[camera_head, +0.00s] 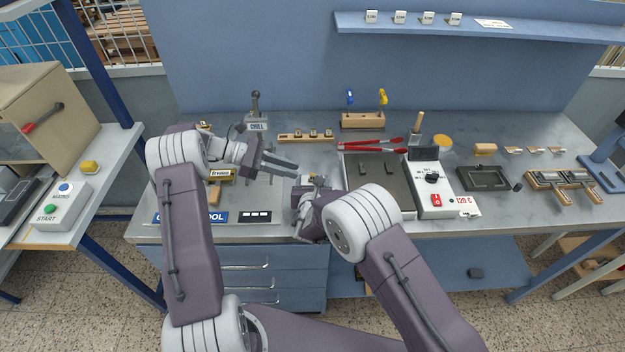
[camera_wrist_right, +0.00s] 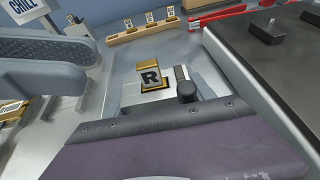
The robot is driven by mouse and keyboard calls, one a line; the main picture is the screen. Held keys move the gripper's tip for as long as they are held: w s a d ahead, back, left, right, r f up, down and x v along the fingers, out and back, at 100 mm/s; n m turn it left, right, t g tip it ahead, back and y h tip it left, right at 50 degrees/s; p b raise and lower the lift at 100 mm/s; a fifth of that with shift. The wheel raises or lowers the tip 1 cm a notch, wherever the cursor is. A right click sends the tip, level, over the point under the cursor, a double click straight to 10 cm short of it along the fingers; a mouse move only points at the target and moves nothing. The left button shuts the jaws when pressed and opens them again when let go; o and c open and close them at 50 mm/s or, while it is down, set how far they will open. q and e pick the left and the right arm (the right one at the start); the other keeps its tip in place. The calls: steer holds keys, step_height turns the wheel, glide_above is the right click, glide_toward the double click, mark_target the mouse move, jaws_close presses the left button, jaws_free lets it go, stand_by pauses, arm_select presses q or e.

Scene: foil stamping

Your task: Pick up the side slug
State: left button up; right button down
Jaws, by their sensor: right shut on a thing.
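I cannot tell which is the side slug. My left gripper (camera_head: 279,163) is open and empty, in front of the rack and left of the fixture.
The hot plate (camera_head: 408,194) with two dark pieces on it stands right of my right gripper. Red tongs (camera_head: 370,146) lie behind it. The chill sign (camera_head: 257,126) and a wooden tool stand (camera_head: 362,121) are at the back. The blue COOL mat edge (camera_head: 214,217) is front left.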

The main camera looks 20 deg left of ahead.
mark_target(305, 180)
arm_select(q)
steer(key=x, duration=0.5)
steer(key=shift+w+f, duration=0.1)
steer(key=shift+f, duration=0.05)
jaws_close()
step_height(305, 180, up, 10)
stand_by(0.3)
arm_select(e)
steer(key=shift+c, duration=1.4)
jaws_free()
